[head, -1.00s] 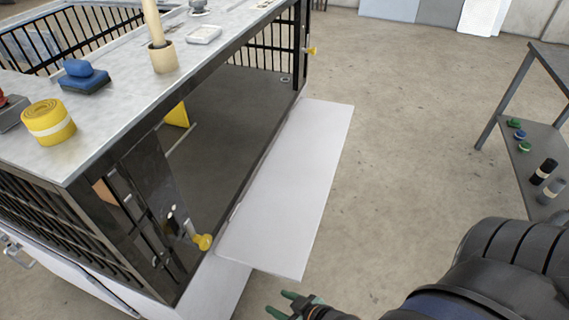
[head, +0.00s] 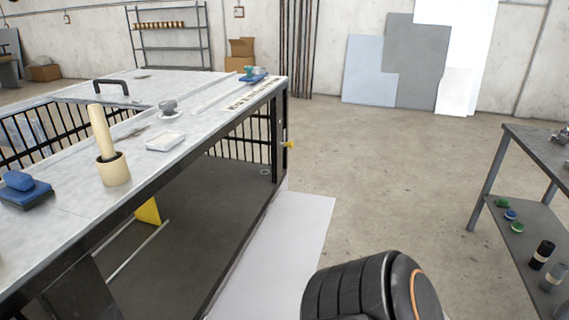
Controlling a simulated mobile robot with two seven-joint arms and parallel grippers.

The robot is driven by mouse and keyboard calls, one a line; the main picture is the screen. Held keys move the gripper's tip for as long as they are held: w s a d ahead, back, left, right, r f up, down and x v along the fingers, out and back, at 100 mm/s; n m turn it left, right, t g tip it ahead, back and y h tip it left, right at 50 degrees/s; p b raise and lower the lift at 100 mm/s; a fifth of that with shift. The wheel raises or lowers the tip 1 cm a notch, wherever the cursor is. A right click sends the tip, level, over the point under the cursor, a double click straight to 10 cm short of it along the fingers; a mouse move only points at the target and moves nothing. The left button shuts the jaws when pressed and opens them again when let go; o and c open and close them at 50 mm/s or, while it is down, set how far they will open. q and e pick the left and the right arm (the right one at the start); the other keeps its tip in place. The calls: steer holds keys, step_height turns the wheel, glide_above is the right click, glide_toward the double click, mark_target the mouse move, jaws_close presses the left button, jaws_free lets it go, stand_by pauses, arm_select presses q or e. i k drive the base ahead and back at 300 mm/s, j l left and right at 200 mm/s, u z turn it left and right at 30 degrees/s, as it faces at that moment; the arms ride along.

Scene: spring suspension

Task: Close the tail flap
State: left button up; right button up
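The tail flap (head: 285,240) is a flat white panel at the open side of the black-framed workbench (head: 60,232). It hangs out from the lower edge of the opening, folded down, with its near part cut off by the bottom of the view and by my dark arm. A yellow knob (head: 288,144) sits on the far corner post of the frame. My arm covers the bottom middle of the view, to the right of the flap. Neither gripper shows.
A grey table (head: 545,150) with a lower shelf is at right. The floor between is clear.

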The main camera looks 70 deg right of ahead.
mark_target(270, 279)
steer(key=k+l+u, duration=0.1)
steer(key=l+u, duration=0.2)
steer(key=k+l+u, duration=0.3)
steer(key=l, duration=0.2)
steer(key=k+l+u, duration=0.2)
steer(key=l, duration=0.2)
steer(key=k+l+u, duration=0.2)
steer(key=l, duration=0.2)
steer(key=k+l+u, duration=0.25)
steer(key=k+l, duration=0.95)
steer(key=l, duration=0.1)
